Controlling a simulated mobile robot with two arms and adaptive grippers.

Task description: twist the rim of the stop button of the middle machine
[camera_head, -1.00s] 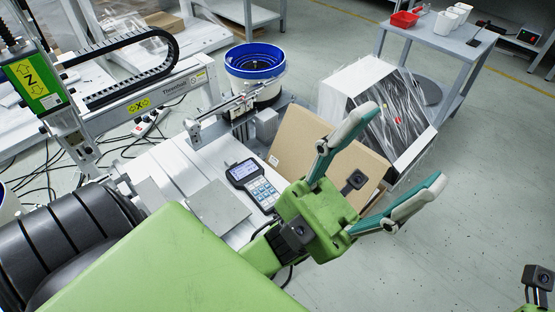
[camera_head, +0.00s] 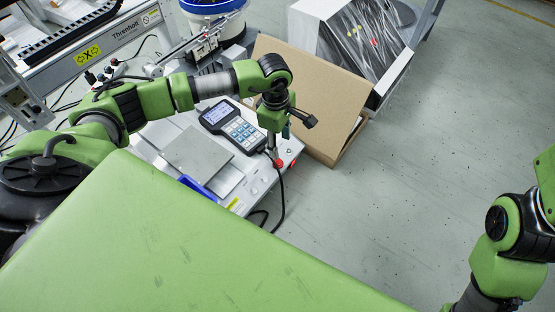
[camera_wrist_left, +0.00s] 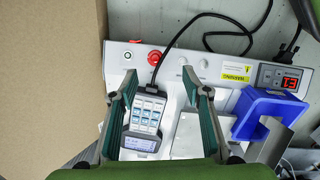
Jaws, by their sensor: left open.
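The red stop button (camera_wrist_left: 154,57) sits on the light front panel of the machine (camera_wrist_left: 220,65) in the left wrist view. In the head view a red button (camera_head: 279,163) shows near the machine's right corner, beside a black cable. My left gripper (camera_wrist_left: 159,74) is open and empty, its fingers pointing at the panel. In the wrist view the button appears between and just past the fingertips, apart from both. In the head view my left gripper (camera_head: 280,127) hangs down above the panel, its fingers mostly hidden. My right gripper is out of view.
A keypad pendant (camera_head: 232,125) lies on the machine, its black cable passing close to the button. A cardboard box (camera_head: 305,95) stands against the machine's right side. A blue holder (camera_wrist_left: 268,112) and red display (camera_wrist_left: 278,78) are on the panel's other end. Floor at right is clear.

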